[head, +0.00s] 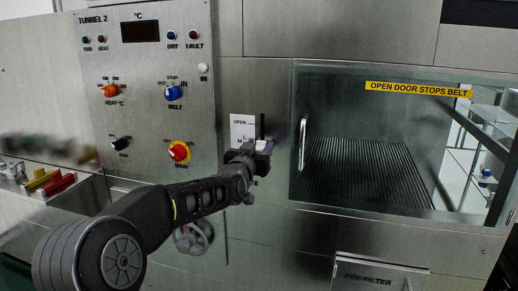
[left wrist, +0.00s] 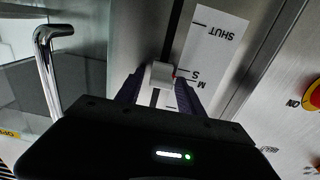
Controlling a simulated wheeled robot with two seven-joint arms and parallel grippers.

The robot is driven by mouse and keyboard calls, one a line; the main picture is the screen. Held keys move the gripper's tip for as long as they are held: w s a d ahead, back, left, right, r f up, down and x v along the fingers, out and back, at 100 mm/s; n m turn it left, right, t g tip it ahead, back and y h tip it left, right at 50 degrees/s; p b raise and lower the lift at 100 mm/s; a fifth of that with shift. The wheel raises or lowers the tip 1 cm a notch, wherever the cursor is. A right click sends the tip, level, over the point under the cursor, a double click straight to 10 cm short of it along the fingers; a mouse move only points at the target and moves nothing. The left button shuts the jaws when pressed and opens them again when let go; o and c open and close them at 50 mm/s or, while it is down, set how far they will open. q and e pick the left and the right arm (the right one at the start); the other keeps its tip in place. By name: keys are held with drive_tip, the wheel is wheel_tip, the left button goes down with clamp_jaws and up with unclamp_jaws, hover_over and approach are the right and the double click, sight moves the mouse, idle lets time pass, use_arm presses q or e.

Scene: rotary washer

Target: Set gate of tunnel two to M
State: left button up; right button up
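The gate scale of tunnel two is a white plate (head: 243,128) on the steel front, left of the glass door. In the head view it reads OPEN at the top, with smaller marks below partly hidden by my gripper. In the left wrist view the plate (left wrist: 213,50) appears turned over, with SHUT, S and M readable. My right gripper is not seen.
The tunnel 2 panel (head: 150,85) with knobs and lamps is left of the scale. The glass door (head: 375,140) with its upright handle (head: 302,144) is close on the right. A pre-filter cover (head: 375,272) and a handwheel (head: 194,237) are below.

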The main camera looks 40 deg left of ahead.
use_arm(q)
drive_tip(key=shift+s, duration=0.1)
drive_tip(key=b+v, duration=0.1)
drive_tip(key=v, duration=0.6)
drive_tip(key=shift+s+d, duration=0.15)
drive_tip(key=shift+s, duration=0.15)
drive_tip(key=shift+c, duration=0.3)
